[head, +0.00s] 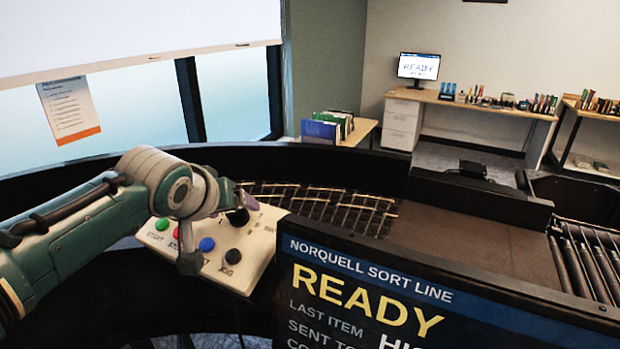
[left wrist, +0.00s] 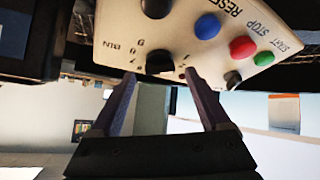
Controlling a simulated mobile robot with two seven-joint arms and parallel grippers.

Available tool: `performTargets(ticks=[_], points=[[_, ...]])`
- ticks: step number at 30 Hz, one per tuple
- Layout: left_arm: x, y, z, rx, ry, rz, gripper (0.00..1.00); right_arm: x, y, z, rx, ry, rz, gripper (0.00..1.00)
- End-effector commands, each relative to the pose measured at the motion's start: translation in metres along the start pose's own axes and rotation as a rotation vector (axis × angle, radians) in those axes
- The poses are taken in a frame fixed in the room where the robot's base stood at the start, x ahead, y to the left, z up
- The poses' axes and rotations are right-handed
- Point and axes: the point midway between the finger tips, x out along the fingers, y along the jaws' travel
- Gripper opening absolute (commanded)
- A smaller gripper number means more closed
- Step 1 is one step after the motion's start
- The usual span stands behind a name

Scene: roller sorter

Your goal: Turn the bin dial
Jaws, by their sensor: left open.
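The bin dial (left wrist: 158,63) is a black knob on a pale control panel (left wrist: 110,22), with numbers and the word BIN printed by it. In the left wrist view it shows between and just beyond the fingertips of my left gripper (left wrist: 160,76). The jaws are open, one finger on each side of the dial; I cannot tell whether they touch it. In the head view the left gripper (head: 246,202) is at the far edge of the panel (head: 212,268), by a dark knob (head: 238,217), and my wrist hides part of the panel. My right gripper is not in view.
A large screen reading READY (head: 400,300) stands right of the panel. A wire mesh (head: 335,206) and a dark conveyor belt (head: 465,235) lie beyond.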

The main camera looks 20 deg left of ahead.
Motion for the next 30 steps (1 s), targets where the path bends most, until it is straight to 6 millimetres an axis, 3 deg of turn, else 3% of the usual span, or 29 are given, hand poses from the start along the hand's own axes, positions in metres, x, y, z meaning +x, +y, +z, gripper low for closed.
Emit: performTargets(ticks=[15, 21, 30], points=[[-0.071, 0.0, 0.0, -0.002, 0.001, 0.0, 0.8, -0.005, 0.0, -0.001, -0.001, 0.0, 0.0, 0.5], [-0.083, 0.0, 0.0, -0.002, 0.0, 0.0, 0.8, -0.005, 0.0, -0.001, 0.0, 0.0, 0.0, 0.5], [-0.085, 0.0, 0.0, -0.001, -0.001, -0.001, 0.8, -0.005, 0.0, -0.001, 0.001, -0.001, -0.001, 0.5]])
